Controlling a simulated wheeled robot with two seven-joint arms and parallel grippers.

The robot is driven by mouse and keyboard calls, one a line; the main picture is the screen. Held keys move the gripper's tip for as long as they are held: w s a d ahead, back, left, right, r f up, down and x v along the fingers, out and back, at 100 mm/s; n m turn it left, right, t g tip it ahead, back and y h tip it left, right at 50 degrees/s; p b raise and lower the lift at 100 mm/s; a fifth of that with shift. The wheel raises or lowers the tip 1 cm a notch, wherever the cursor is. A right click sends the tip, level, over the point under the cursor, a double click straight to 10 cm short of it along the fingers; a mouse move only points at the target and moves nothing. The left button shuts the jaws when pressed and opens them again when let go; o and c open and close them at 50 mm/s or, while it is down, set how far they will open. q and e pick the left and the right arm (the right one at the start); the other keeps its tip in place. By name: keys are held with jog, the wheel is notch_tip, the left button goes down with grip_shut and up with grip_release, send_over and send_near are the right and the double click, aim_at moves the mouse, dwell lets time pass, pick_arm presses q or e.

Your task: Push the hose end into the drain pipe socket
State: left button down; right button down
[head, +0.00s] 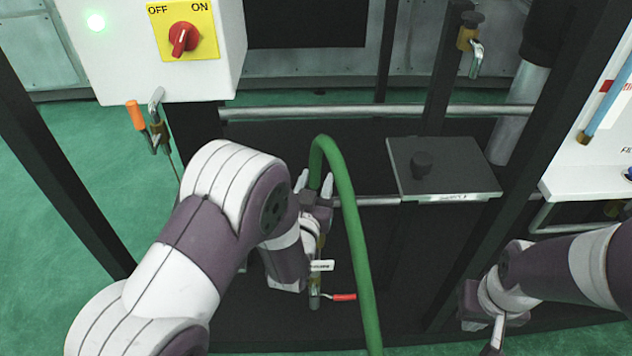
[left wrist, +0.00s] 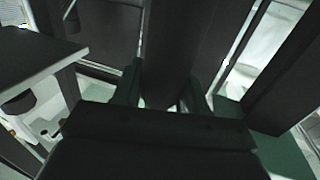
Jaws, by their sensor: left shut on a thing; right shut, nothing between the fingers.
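The green hose (head: 345,205) arches up from my left gripper and hangs down to the bottom edge in the head view. My left gripper (head: 314,184) is shut on the hose near the top of this arch, at its left leg. The hose end is hidden by my gripper and arm. I cannot make out the drain pipe socket for certain. In the left wrist view my left fingers (left wrist: 165,92) show dark, and the hose is not clear between them. My right gripper (head: 490,335) is shut and empty at the lower right, apart from the hose.
A valve with a red handle (head: 344,297) and a white tag (head: 321,265) sit below my left gripper. A dark lidded box (head: 445,167) stands right of the hose. A horizontal rail (head: 350,112) runs behind. A white switch box (head: 215,75) is at upper left. Dark posts (head: 60,165) flank the space.

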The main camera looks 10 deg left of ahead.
pick_arm(q)
jog(key=shift+f+b, duration=0.95)
jog(key=shift+f, duration=0.1)
jog(key=c, duration=0.5)
grip_release()
jog(key=shift+f, duration=0.1)
jog(key=s, duration=1.3)
notch_tip(320, 180, down, 5)
jog(key=w+g, duration=0.2)
jog(key=g, duration=0.7)
jog(key=s+a+r+g, duration=0.2)
jog(key=s+a+g, duration=0.3)
jog(key=s+g, duration=0.4)
jog(key=shift+t, duration=0.7)
jog(key=r+p, duration=0.5)
jog(key=p, duration=0.1)
jog(key=r+p, duration=1.2)
jog(key=shift+s+d+r, duration=0.1)
jog(key=shift+s+d, duration=0.15)
